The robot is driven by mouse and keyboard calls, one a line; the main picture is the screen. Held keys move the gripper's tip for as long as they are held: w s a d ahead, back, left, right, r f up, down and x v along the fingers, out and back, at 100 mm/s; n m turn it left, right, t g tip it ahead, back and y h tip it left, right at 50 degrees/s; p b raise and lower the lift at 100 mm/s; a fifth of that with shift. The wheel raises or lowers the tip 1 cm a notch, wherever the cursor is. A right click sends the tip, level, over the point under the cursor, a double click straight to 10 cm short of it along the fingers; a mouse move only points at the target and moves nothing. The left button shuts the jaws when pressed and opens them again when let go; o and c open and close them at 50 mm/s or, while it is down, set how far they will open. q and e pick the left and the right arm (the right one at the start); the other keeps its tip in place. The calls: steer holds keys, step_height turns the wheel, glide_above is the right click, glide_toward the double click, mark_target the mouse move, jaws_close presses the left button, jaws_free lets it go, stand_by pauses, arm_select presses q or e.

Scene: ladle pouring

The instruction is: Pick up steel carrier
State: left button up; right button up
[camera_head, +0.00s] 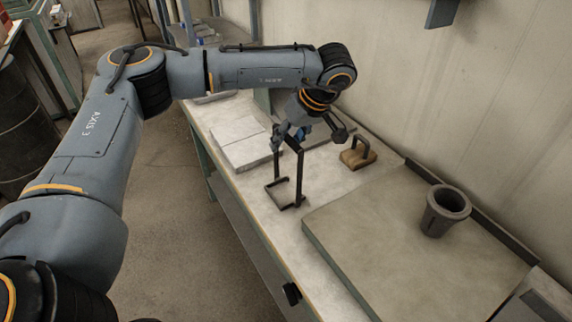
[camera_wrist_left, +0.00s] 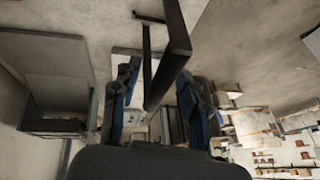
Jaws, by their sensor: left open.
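The steel carrier (camera_head: 299,178), a dark open frame of thin bars, stands upright on the workbench near its front edge. My left gripper (camera_head: 288,136) is at the top of the carrier, coming down from the back right. In the left wrist view, the two blue-and-black fingers of the left gripper (camera_wrist_left: 158,78) are spread apart. A bar of the carrier (camera_wrist_left: 168,72) lies between them, with no clear contact on either side. My right gripper is in neither view.
A grey cup-like vessel (camera_head: 445,210) stands on a raised slab (camera_head: 390,245) to the right. A brown block with a dark handle (camera_head: 357,154) is just right of the gripper. Pale flat plates (camera_head: 240,142) lie to the left. A wall (camera_head: 400,80) bounds the bench behind.

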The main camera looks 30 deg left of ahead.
arm_select(q)
steer(key=shift+f, duration=0.25)
stand_by(0.3)
jaws_close()
